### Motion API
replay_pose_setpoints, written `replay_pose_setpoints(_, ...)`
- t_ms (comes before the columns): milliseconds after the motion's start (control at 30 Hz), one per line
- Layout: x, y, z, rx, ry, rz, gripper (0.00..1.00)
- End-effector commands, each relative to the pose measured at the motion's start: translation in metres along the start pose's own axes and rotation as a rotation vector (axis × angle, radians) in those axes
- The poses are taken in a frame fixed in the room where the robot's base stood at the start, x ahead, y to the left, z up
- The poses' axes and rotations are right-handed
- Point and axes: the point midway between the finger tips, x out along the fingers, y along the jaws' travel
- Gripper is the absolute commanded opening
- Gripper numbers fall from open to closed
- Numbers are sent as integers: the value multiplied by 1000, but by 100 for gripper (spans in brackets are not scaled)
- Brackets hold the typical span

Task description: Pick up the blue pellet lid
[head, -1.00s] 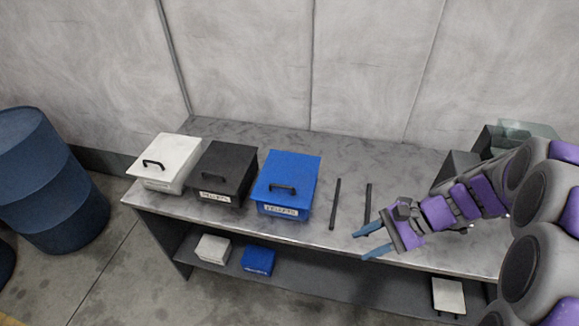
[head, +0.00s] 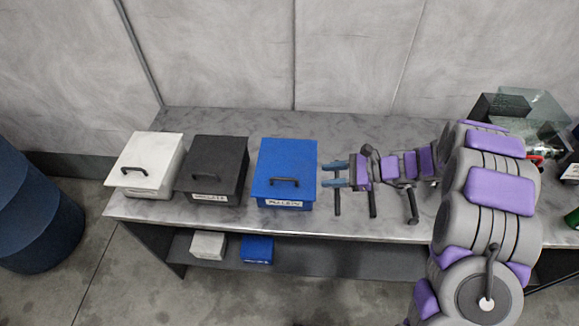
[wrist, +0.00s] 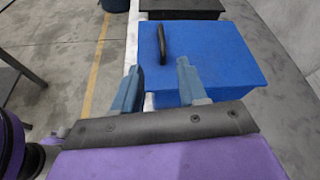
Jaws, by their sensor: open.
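The blue pellet lid (head: 286,165) tops a blue box on the table, with a black handle (head: 285,181) near its front edge and a white label (head: 284,204) on the box front. My gripper (head: 331,173) is open and empty, just right of the blue lid, with its fingers pointing left at it. In the wrist view, the blue lid (wrist: 220,62) lies ahead of my open gripper (wrist: 158,78). The black handle (wrist: 163,42) stands beyond the fingertips, roughly between their lines. It looks apart from the fingers.
A black lidded box (head: 213,165) stands close left of the blue one, and a white lidded box (head: 147,161) left of that. Small white (head: 208,245) and blue (head: 257,249) boxes sit on the lower shelf. Glass-like containers (head: 515,105) stand at the right. A wall rises behind.

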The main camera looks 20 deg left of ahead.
Motion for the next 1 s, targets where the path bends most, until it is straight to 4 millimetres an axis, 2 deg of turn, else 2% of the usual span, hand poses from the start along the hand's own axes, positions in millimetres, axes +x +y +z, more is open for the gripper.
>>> replay_pose_setpoints(33,15,2,-1,0,2,7,42)
replay_pose_setpoints(100,30,2,-1,1,5,8,42)
replay_pose_setpoints(300,63,3,-2,1,1,6,42)
replay_pose_setpoints(633,85,2,-2,1,-3,2,42)
replay_pose_setpoints(900,129,-1,-3,0,4,7,42)
replay_pose_setpoints(1000,137,-1,-3,0,3,6,42)
